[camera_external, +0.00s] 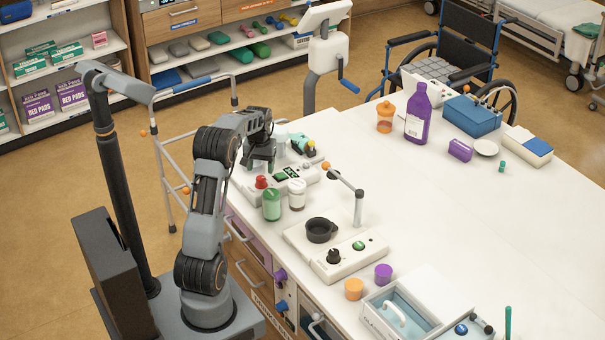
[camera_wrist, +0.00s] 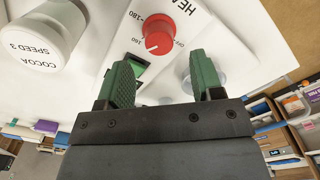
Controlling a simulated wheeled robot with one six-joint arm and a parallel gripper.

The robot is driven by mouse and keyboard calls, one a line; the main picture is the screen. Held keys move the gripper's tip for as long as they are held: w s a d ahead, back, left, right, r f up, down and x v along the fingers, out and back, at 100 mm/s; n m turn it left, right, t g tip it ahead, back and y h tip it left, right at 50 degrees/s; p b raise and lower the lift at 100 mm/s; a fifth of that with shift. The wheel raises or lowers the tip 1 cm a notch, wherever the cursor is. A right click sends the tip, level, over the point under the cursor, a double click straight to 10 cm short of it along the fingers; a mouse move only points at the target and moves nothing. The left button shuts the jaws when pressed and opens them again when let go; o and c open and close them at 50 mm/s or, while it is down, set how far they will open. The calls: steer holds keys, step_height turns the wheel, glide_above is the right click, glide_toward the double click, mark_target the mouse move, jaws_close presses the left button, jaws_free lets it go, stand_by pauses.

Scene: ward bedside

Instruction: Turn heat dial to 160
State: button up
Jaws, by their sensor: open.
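The red heat dial (camera_wrist: 160,34) sits on a white device with printed "HEA", "180", "160" and "OFF" around it. A small white mark on the dial points toward its lower left, near "160" and "OFF"; I cannot tell exactly which. In the external view the dial (camera_external: 261,182) is on the near left end of the white device (camera_external: 247,188). My gripper (camera_wrist: 160,66) is open, its two green fingers apart with nothing between them. In the external view my gripper (camera_external: 259,165) hangs just above and behind the dial.
A green lit switch (camera_wrist: 138,62) is beside the dial. A white "COCOA SPEED 3" container (camera_wrist: 45,32) stands close by. Near the device are a green jar (camera_external: 271,206) and a white jar (camera_external: 297,194).

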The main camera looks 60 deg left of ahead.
mark_target(261, 176)
step_height(261, 176, up, 9)
stand_by(0.3)
stand_by(0.5)
steer(key=s+d+m+t, duration=0.1)
steer(key=s+d+m, duration=0.2)
steer(key=d, duration=0.8)
steer(key=s+d+f+m+t, duration=0.1)
steer(key=s+d+m, duration=0.2)
steer(key=d, duration=0.8)
steer(key=s+d+f+m+t, duration=0.1)
steer(key=s+d+m, duration=0.2)
steer(key=s+d, duration=0.4)
steer(key=d, duration=0.4)
steer(key=shift+t, duration=0.4)
steer(key=shift+c, duration=0.4)
